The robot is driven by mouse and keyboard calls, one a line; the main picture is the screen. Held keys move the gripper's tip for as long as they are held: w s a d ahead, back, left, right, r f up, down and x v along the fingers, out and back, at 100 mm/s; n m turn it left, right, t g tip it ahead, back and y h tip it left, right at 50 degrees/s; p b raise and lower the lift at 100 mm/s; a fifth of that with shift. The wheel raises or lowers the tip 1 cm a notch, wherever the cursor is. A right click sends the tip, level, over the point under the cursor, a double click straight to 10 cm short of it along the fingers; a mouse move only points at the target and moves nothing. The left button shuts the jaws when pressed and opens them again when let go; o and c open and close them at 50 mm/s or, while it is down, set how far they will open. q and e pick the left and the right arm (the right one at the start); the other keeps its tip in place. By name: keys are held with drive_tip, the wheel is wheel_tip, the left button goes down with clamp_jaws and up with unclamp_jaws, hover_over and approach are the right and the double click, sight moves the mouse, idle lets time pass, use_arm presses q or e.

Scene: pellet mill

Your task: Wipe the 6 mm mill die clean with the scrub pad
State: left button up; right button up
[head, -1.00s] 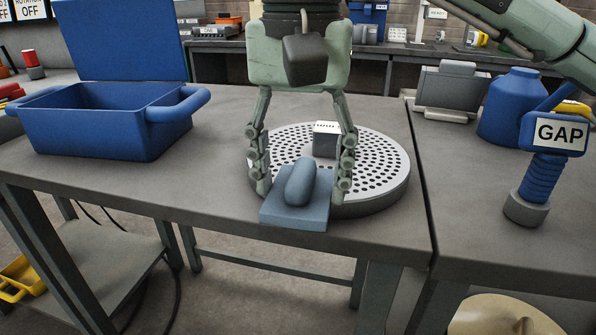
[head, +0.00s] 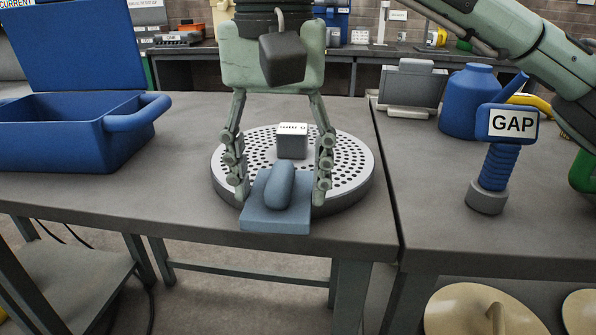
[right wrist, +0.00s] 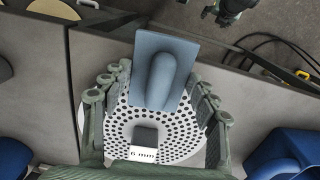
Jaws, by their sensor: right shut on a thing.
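The mill die (head: 348,178) is a round grey disc with many holes, lying flat on the workbench near its front right corner. A small block (head: 292,141) stands on it, and in the right wrist view its label reads "6 mm" (right wrist: 143,153). My right gripper (head: 280,196) points down over the front of the die. It is shut on the blue scrub pad (head: 270,220), with one finger on each side of its rounded handle. The pad covers the die's front rim and sticks out past it. Pad contact with the die face cannot be told. My left gripper is not in view.
A blue open bin (head: 60,150) with a raised lid stands to the left. On the bench at the right are a handle labelled "GAP" (head: 497,166), a blue jug (head: 466,105) and a grey device (head: 412,88). The bench between bin and die is clear.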

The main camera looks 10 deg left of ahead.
sight(252, 193)
drive_tip(key=shift+s+a, duration=0.1)
drive_tip(key=shift+a, duration=1)
drive_tip(key=shift+a+p, duration=0.45)
drive_tip(key=shift+a, duration=0.6)
drive_tip(key=shift+d+f, duration=0.1)
drive_tip(key=shift+d, duration=0.5)
drive_tip(key=shift+d+b, duration=0.65)
drive_tip(key=shift+d, duration=1)
